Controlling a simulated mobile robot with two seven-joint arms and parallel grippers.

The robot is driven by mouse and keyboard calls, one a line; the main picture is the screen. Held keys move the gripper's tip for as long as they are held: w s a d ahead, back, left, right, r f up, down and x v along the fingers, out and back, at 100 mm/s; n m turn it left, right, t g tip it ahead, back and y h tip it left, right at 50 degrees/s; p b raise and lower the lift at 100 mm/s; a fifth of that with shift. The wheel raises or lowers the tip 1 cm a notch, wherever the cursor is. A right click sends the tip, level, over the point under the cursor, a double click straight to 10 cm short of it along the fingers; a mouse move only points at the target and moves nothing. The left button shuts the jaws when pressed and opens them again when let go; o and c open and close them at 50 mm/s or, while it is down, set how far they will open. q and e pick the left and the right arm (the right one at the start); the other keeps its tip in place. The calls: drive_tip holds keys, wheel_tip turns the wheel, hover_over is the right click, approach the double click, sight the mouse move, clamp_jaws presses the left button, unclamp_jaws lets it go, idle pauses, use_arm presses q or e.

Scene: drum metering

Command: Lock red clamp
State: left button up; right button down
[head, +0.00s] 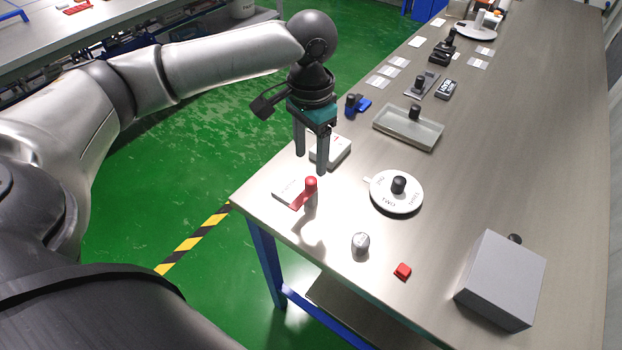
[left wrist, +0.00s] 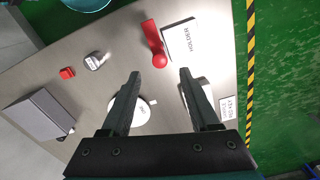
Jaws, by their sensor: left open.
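The red clamp (head: 311,184) has a red lever with a round red knob and stands near the table's left edge. The left wrist view shows its lever (left wrist: 151,36), with the knob just beyond and between my fingertips. A white card (head: 287,190) lies beside it; in the left wrist view it reads HOLDER (left wrist: 182,40). My left gripper (head: 311,164) is open and empty, pointing down close above the clamp's knob. I see no contact with the clamp. My right gripper is not in view.
A white dial (head: 411,204) with a black knob, a small grey weight-like piece (head: 360,243), a red block (head: 403,271) and a grey box (head: 502,280) stand nearby. A white box (head: 335,152) sits behind the gripper. A glassy tray (head: 408,129) lies farther back.

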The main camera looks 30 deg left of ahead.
sight(311, 179)
use_arm(q)
wheel_tip(311, 179, down, 6)
drive_tip(key=shift+f+b, duration=0.25)
drive_tip(key=shift+b, duration=0.5)
clamp_jaws()
